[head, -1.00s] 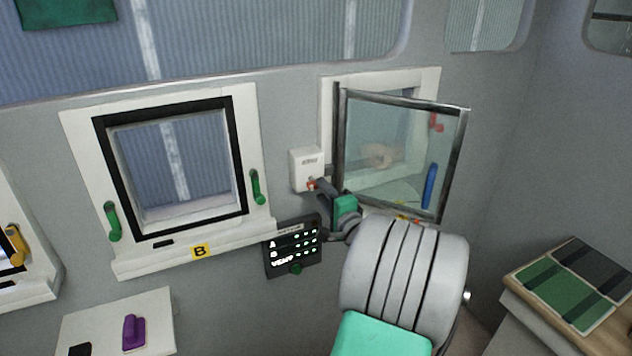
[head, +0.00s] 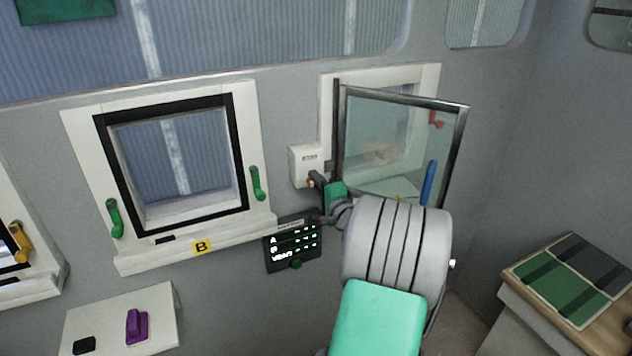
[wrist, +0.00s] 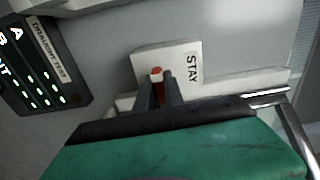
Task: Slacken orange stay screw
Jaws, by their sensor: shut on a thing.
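The orange stay screw (wrist: 156,72) projects from a white box marked STAY (wrist: 180,50), and only its end and a strip between the fingers show. My gripper (wrist: 160,94) is shut on the screw, with a dark finger on each side of it. In the head view the white box (head: 303,158) is on the wall just left of the open window pane (head: 385,150). My gripper (head: 314,180) is at the box's lower edge there, and it mostly hides the screw.
The tilted, framed pane stands out from the wall beside my wrist. A dark draught test panel (head: 292,243) with lit dots is just below my gripper. A closed window (head: 175,165) with green handles is to the left. A bench with green pads (head: 565,290) is at right.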

